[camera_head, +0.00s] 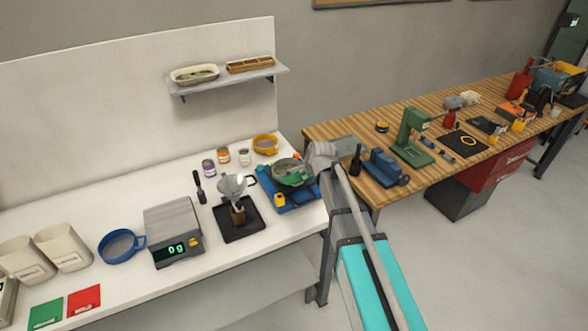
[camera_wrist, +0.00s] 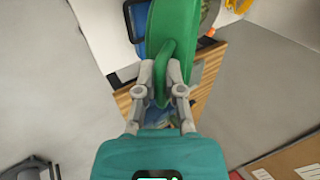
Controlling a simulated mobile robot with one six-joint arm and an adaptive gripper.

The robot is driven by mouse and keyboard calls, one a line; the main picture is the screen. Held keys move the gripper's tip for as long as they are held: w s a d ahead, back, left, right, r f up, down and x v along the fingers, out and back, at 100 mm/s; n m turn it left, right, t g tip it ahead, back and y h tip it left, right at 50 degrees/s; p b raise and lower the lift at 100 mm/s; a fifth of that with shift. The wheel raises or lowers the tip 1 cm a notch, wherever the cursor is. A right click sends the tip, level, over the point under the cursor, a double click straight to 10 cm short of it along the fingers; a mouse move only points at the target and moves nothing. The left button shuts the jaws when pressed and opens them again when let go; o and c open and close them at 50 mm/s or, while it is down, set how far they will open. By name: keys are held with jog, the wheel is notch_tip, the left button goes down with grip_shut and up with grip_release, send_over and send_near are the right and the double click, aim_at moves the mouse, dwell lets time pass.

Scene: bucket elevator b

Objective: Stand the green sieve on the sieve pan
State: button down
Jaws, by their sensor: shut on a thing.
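The green sieve (camera_head: 290,168) is at the right end of the white bench, over the blue base (camera_head: 290,203). It also shows large in the wrist view (camera_wrist: 178,28), with its handle (camera_wrist: 166,75) toward me. My gripper (camera_wrist: 162,78) is shut on that handle, one finger on each side. In the head view my gripper (camera_head: 322,155) is at the right of the sieve. A grey rounded part, perhaps the sieve pan, shows partly beside the sieve in the wrist view (camera_wrist: 210,12). The sieve hides much of it. I cannot tell whether the two touch.
A yellow sieve (camera_head: 265,140) and small jars stand behind. A black tray (camera_head: 243,228) with a metal funnel (camera_head: 233,186) is left of the blue base. A scale (camera_head: 173,222) and blue sieve (camera_head: 121,245) are farther left. The wooden bench (camera_head: 345,190) is at the right.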

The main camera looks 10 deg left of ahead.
jog(key=shift+s+a, duration=0.1)
jog(key=shift+a, duration=0.2)
jog(key=shift+s+a+f, duration=0.15)
jog(key=shift+s+a, duration=0.05)
jog(key=shift+a, duration=0.1)
jog(key=f+t+y+b, duration=0.1)
jog(key=b, duration=0.1)
jog(key=shift+a+n+b, duration=0.3)
jog(key=shift+a+n, duration=0.1)
jog(key=shift+a+f+t+y+b, duration=0.1)
jog(key=shift+t+y+b, duration=0.2)
jog(key=shift+y+b, duration=0.6)
jog(key=b, duration=0.1)
jog(key=t+y+b, duration=0.1)
jog(key=b, duration=0.1)
jog(key=shift+w+d+n+t+y, duration=0.1)
jog(key=shift+d+n+t+y, duration=0.1)
jog(key=shift+n+t+y, duration=0.1)
jog(key=shift+w+d+r+t+y+b, duration=0.1)
jog(key=shift+d+r+t+y+b, duration=0.15)
jog(key=shift+t+b, duration=0.25)
jog(key=shift+w+d+r+t+y+b, duration=0.15)
jog(key=shift+d+t+b, duration=0.2)
jog(key=shift+b, duration=0.2)
jog(key=shift+d+r+m+t+b, duration=0.2)
jog(key=shift+d+m+t+b, duration=0.15)
jog(key=shift+m+t, duration=0.1)
